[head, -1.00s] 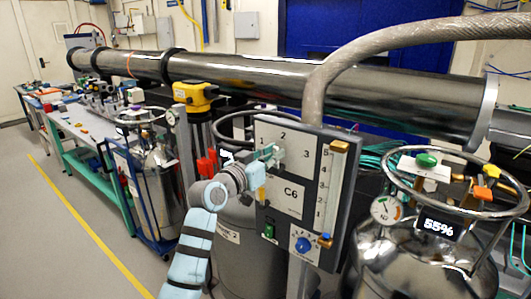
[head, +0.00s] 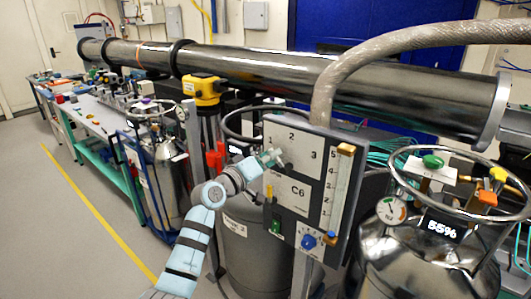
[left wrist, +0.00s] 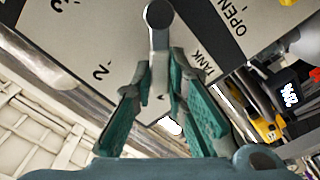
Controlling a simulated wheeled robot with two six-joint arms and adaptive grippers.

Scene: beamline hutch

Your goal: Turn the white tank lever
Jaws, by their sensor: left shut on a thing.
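The control panel (head: 305,193), marked C6 with numbers, stands upright in the middle of the head view. My left gripper (head: 270,158) is at its upper left, beside the "1" and "2" marks. In the left wrist view, my left gripper (left wrist: 158,75) has its teal-padded fingers closed around a grey lever (left wrist: 158,38). The lever's round pivot end shows at the top, close to the words TANK and OPEN. The fingers hide the lever's other end, and its colour looks grey here, not clearly white. My right gripper is not in view.
The panel also carries a yellow handle (head: 268,192), a green switch (head: 276,227) and a blue knob (head: 308,241). A shiny tank (head: 400,262) with a ring rail and a 55% display stands right. A thick grey hose (head: 345,75) arches above. Open floor lies left.

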